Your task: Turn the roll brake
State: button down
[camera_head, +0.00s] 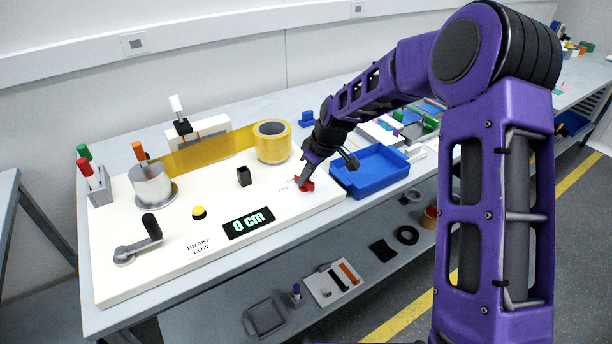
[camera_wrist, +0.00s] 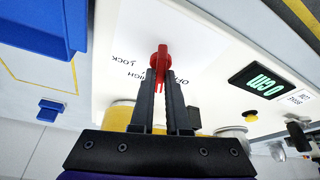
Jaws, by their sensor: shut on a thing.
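The roll brake is a red knob (camera_head: 305,184) near the right end of the white panel. In the wrist view the red knob (camera_wrist: 158,62) sits between my two dark fingertips, with printed words around it, among them "LOCK". My gripper (camera_head: 301,180) reaches down onto the knob from above right. In the wrist view my gripper (camera_wrist: 161,76) is shut on it. The fingers hide part of the knob and some of the lettering. A small label (camera_head: 200,246) at the front of the panel reads "BRAKE LOW", and the display (camera_head: 248,222) reads "0 cm".
A yellow tape roll (camera_head: 272,142) stands behind the knob, its amber strip (camera_head: 205,152) running left toward a metal drum (camera_head: 152,184). A blue tray (camera_head: 372,170) lies close to the right of my gripper. A yellow button (camera_head: 199,212), black post (camera_head: 244,176) and crank (camera_head: 138,245) stand left.

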jog(key=shift+m, duration=0.3)
jog(key=m+b, duration=0.1)
jog(key=m+t+h+b, duration=0.1)
jog(key=m, duration=0.1)
jog(key=shift+s+a+f+m+b, duration=0.1)
jog(key=shift+a+m+b, duration=0.05)
jog(key=shift+m+b, duration=0.2)
jog(key=m, duration=0.1)
jog(key=m+h+b, duration=0.1)
jog(key=m, duration=0.1)
jog(key=shift+a+m+t+h+b, duration=0.1)
jog(key=shift+m+t+h+b, duration=0.15)
jog(key=shift+t+h+b, duration=0.05)
jog(key=m+h, duration=0.1)
jog(key=m, duration=0.3)
jog(key=shift+a+h+b, duration=0.1)
jog(key=shift+h+b, duration=0.3)
jog(key=shift+m+h, duration=0.6)
jog(key=shift+m, duration=1.6)
jog(key=c, duration=0.9)
grip_release()
